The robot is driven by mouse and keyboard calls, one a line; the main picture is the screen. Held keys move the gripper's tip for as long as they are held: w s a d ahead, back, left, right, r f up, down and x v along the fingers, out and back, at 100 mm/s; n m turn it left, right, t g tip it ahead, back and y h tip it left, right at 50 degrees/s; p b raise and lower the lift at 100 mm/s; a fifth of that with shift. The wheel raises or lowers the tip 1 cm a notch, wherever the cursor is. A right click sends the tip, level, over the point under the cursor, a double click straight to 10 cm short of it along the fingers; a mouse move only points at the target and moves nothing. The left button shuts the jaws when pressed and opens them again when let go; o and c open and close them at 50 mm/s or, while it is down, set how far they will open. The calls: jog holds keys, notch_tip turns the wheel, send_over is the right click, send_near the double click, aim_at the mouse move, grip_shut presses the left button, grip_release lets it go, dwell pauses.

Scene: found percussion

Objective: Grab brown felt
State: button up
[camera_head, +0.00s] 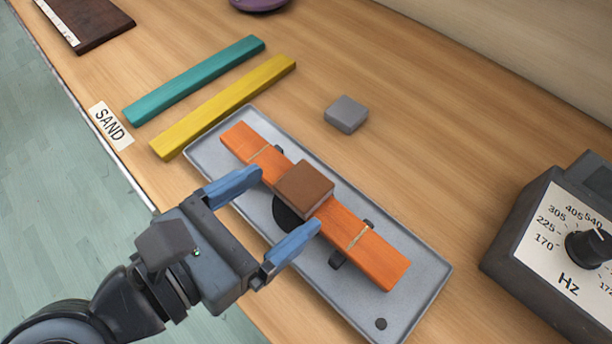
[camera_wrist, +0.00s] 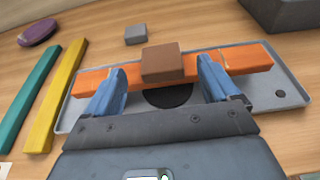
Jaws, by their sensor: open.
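The brown felt (camera_head: 304,188) is a small brown block lying on top of the middle of an orange bar (camera_head: 372,256). The bar rests on supports over a grey tray (camera_head: 409,318). My gripper (camera_head: 276,210) is open, with its blue fingers spread and reaching over the tray's near side toward the felt. In the wrist view the felt (camera_wrist: 163,63) appears ahead of the gap between the fingertips (camera_wrist: 158,78). I cannot tell from the pictures whether either finger touches the bar. Nothing is between the fingers except a view of the tray and a black disc (camera_head: 289,212).
A teal bar (camera_head: 195,80) and a yellow bar (camera_head: 225,106) lie left of the tray. A small grey block (camera_head: 346,113) sits behind it. A dark Hz dial box (camera_head: 560,245) stands at right.

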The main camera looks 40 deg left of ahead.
aim_at(305, 184)
jog(key=x, duration=0.4)
jog(key=shift+r+p, duration=0.1)
jog(key=shift+p, duration=0.25)
jog(key=shift+c, duration=0.2)
jog(key=c, duration=1.1)
